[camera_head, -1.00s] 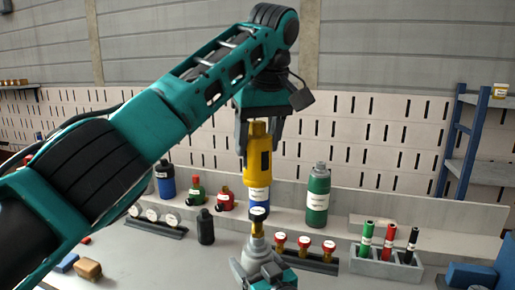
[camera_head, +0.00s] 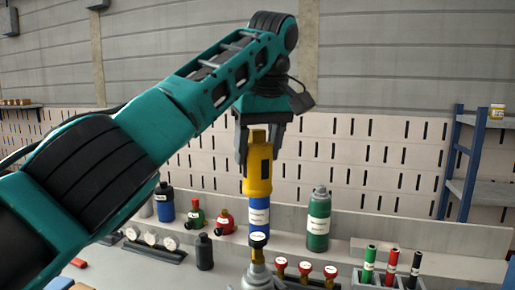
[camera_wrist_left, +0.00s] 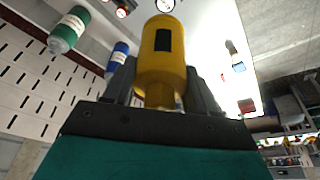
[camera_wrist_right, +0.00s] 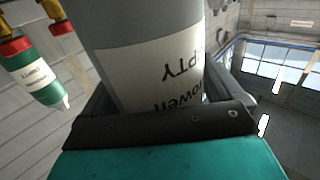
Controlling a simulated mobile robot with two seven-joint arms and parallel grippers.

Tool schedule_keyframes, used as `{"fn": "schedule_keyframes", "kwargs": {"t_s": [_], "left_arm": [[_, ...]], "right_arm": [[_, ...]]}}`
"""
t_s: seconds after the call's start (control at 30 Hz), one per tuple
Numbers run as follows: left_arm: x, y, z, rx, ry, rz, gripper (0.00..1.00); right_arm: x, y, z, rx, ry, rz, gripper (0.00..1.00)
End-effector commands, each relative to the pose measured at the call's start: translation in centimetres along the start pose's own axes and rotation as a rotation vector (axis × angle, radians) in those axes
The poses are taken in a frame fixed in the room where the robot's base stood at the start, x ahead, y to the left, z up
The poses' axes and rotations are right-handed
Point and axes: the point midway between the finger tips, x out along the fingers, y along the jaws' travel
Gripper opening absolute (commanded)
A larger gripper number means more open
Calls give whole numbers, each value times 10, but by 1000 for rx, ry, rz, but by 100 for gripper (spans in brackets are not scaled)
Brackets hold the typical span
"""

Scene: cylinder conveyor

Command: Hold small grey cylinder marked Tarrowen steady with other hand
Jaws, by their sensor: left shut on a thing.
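The small grey cylinder (camera_wrist_right: 140,30) fills the middle of the right wrist view; its white label shows upside-down letters, partly cut off, that read "rowen" and "PTY". My right gripper (camera_wrist_right: 158,98) has its fingers on both sides of it. In the head view the grey cylinder (camera_head: 257,276) shows at the bottom edge, with a brass neck on top. My left gripper (camera_head: 257,147) is shut on a yellow part (camera_head: 257,172) with a black window, also in the left wrist view (camera_wrist_left: 163,65).
A green bottle (camera_head: 318,225), red and green containers and a dark bottle (camera_head: 204,253) stand behind on the bench. A rack with green, red and black tubes (camera_head: 392,266) is at right. Red-capped fittings (camera_head: 305,268) stand close right of the grey cylinder.

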Motion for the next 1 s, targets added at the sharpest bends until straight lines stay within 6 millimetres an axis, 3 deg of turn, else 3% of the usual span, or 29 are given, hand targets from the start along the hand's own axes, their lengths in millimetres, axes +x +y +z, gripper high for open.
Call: {"fn": "schedule_keyframes", "kwargs": {"t_s": [0.3, 0.47, 1.0], "left_arm": [[0, 0, 0, 0, 0, 0, 2], [0, 0, 0, -1, 0, 0, 2], [0, 0, 0, 0, 0, 0, 2]], "right_arm": [[-1, 0, 0, 0, 0, 0, 100], [-12, 0, 1, -1, -1, 1, 100], [-104, 0, 1, -1, -3, 0, 100]]}}
